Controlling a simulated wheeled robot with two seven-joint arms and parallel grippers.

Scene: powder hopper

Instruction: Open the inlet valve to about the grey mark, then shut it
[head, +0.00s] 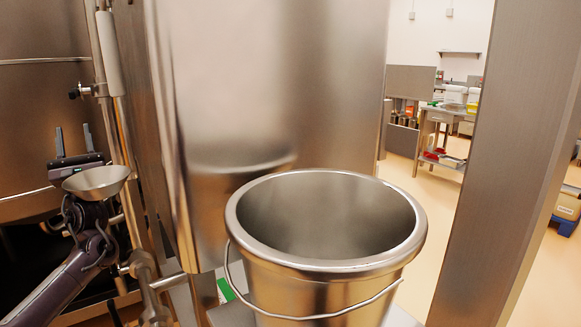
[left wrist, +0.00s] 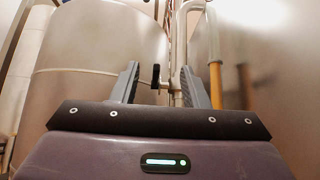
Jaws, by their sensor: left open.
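A small valve with a black handle (head: 75,93) sits on the upright pipe at the left in the head view. I take it for the inlet valve. In the left wrist view the black handle (left wrist: 156,76) shows beyond and between my fingers. My left gripper (head: 74,138) is open and empty, its fingers pointing up, below the handle and apart from it. Its two fingers (left wrist: 163,84) stand wide apart in the left wrist view. I cannot make out the grey mark. My right gripper is not in view.
A large steel bucket (head: 238,228) stands at the front centre. A big steel tank (head: 40,110) is at the left. A steel post (head: 505,160) stands at the right, with open floor (head: 410,185) behind.

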